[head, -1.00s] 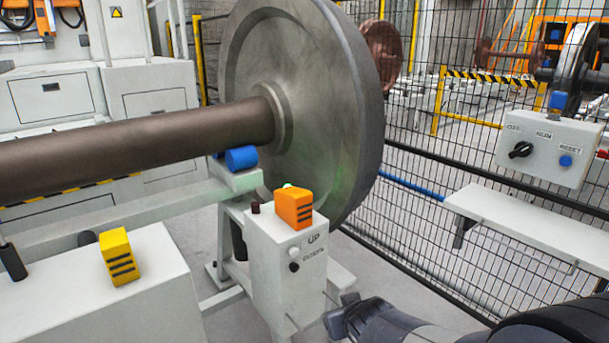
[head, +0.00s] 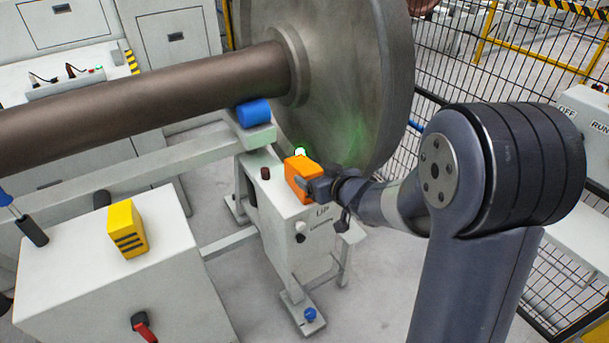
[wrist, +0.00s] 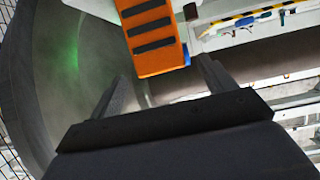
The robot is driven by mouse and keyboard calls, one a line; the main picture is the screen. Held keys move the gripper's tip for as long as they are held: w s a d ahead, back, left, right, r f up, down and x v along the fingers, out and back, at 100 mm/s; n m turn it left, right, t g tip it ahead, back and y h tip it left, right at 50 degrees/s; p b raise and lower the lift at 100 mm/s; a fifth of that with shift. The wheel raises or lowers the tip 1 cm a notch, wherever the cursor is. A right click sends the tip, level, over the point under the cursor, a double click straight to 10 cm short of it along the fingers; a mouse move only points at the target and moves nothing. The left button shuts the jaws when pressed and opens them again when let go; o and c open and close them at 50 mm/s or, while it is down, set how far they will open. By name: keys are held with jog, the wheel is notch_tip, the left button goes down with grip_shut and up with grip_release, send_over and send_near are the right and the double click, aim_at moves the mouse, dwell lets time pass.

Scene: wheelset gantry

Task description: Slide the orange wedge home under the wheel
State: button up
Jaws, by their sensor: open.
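The orange wedge (head: 297,171) sits on top of the white pedestal box, close beside the large grey wheel (head: 345,75). In the wrist view the wedge (wrist: 151,35) shows its dark-striped face just beyond my fingertips. My gripper (head: 314,187) is at the near side of the wedge, partly hiding it in the head view. In the wrist view my gripper (wrist: 165,75) is open, its two fingers spread either side of the wedge's lower end. Whether the fingers touch the wedge I cannot tell. The wheel (wrist: 75,60) also fills the left of the wrist view.
The white pedestal (head: 290,220) carries a knob and labels on its front. A yellow wedge (head: 127,228) stands on a white cabinet (head: 70,270). A mesh fence (head: 470,60) is at the right.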

aim_at(306, 169)
jog(key=shift+x, duration=3.35)
jog(key=shift+s+f, duration=0.1)
jog(key=shift+f, duration=0.05)
jog(key=shift+c, duration=0.4)
jog(key=c, duration=1.3)
